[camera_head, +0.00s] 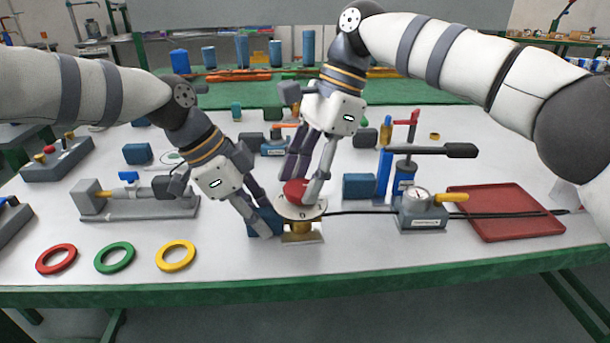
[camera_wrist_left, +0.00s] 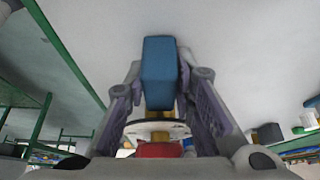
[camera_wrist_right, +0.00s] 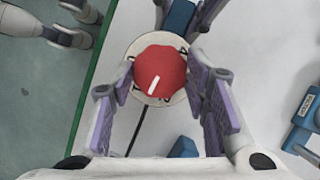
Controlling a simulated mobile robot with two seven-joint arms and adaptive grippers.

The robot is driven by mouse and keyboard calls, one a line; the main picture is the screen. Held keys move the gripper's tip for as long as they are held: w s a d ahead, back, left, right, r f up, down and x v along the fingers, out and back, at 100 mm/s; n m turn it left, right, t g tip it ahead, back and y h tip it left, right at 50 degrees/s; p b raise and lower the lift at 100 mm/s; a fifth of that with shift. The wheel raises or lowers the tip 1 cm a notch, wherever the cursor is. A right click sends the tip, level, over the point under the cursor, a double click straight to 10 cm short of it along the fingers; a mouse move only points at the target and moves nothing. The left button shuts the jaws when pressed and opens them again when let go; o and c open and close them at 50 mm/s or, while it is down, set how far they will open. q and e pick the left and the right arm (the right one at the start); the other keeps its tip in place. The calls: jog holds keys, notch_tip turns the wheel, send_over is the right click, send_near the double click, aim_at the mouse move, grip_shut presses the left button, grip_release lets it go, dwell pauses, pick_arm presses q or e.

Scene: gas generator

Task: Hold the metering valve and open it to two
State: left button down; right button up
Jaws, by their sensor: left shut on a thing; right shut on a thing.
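The metering valve has a brass base (camera_head: 302,234), a pale numbered dial (camera_head: 312,209), a red knob (camera_head: 294,189) and a blue block (camera_head: 259,222) on its left side. My left gripper (camera_head: 262,222) is shut on the blue block, which shows between its fingers in the left wrist view (camera_wrist_left: 159,72). My right gripper (camera_head: 304,188) is shut on the red knob from above. In the right wrist view the knob (camera_wrist_right: 160,70) sits between the fingers, its white mark slanting towards the lower left. The fingers hide part of the dial, and I cannot tell which number the mark meets.
A black hose runs right from the valve to a gauge unit (camera_head: 421,212) with a yellow handle. A red tray (camera_head: 508,213) lies at the right. Red (camera_head: 56,258), green (camera_head: 115,257) and yellow (camera_head: 176,255) rings lie at the front left. The table's front edge is close to the valve.

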jog(key=shift+w+n+g+h, duration=0.1)
jog(key=shift+n+g+h, duration=0.15)
jog(key=shift+n, duration=0.7)
jog(key=shift+w+n+g+h, duration=0.15)
jog(key=shift+n+g, duration=0.1)
jog(key=shift+n, duration=0.7)
jog(key=shift+s, duration=0.1)
jog(key=o, duration=1.2)
